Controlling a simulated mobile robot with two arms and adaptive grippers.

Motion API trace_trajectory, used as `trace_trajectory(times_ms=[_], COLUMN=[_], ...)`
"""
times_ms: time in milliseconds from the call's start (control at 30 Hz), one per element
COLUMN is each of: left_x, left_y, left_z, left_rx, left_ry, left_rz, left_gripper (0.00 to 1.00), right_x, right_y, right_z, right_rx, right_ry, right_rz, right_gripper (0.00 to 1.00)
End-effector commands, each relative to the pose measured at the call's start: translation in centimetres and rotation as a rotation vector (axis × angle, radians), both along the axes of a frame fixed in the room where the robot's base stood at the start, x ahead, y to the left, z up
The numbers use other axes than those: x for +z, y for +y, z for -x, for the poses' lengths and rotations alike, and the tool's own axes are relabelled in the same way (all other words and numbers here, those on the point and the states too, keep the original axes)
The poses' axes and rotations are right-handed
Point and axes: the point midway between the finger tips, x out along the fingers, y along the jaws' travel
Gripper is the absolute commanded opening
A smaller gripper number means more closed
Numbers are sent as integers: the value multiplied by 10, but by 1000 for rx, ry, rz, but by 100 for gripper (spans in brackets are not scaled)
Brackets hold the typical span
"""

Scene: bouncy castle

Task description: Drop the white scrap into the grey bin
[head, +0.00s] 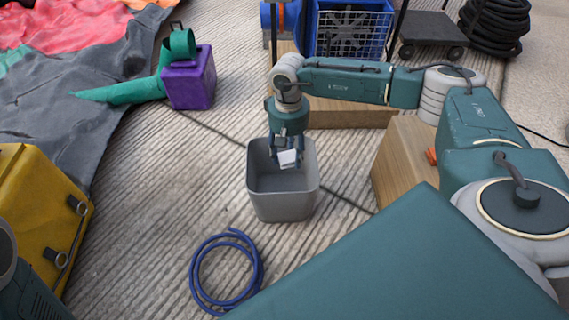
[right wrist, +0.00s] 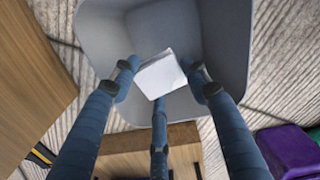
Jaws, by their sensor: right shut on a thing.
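The white scrap (head: 288,158) is held in my right gripper (head: 286,150), whose fingers are shut on it. In the head view it hangs over the opening of the grey bin (head: 284,206), near the middle. The right wrist view shows the white scrap (right wrist: 160,74) between the fingertips, with the inside of the grey bin (right wrist: 222,40) behind it. The bin stands upright on the ground. My left gripper does not show; only a part of my left arm may be at the lower left edge.
A coiled blue hose (head: 228,272) lies in front of the bin. A yellow case (head: 40,205) stands at the left. A purple block (head: 190,80) with a green strap lies behind left. Wooden boxes (head: 402,160) stand right of and behind the bin. Ground left of the bin is clear.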

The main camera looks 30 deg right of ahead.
Motion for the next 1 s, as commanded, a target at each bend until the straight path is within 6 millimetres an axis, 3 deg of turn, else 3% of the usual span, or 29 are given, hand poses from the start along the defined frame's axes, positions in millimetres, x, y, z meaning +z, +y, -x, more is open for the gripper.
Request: trace_trajectory(times_ms=[233,267,367,733,867,1000], left_x=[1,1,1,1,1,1], left_y=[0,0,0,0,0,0], left_z=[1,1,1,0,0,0], left_rx=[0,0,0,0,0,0], left_ry=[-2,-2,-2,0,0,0], left_rz=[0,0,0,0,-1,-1], left_gripper=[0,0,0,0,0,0], right_x=[0,0,0,6,24,54], right_y=[0,0,0,0,0,0], right_z=[0,0,0,-1,-2,-2], right_rx=[0,0,0,0,-1,0], right_ry=[-1,0,0,-2,-5,-6], right_rz=[0,0,0,-1,-2,-1], right_gripper=[32,49,67,67,67,67])
